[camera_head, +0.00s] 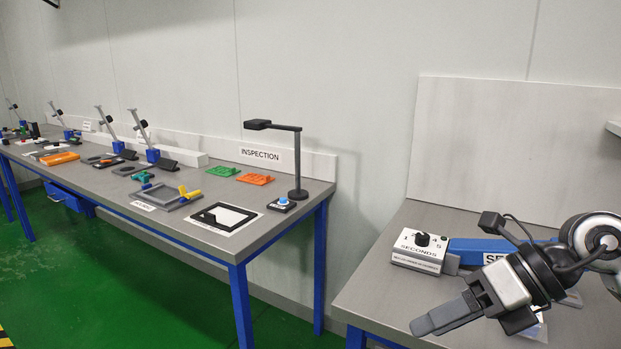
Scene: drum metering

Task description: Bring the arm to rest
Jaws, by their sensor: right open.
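My right arm comes in from the right edge, over the grey table at the right. My right gripper (440,318) points left and down near that table's front left corner. Its fingers overlap from this angle, and nothing shows between them; it is open. A white box marked SECONDS with a black knob (422,239) stands on the table behind the gripper, apart from it. A blue part (480,246) with a partly hidden label lies beside the box, partly covered by my arm. My left gripper is not in view.
A long workbench (275,240) on blue legs runs along the wall at the left. It holds a lamp (298,160), an INSPECTION sign (260,155), green and orange trays, a blue button (283,202) and several clamp stands. A gap with green floor (285,325) separates the two tables.

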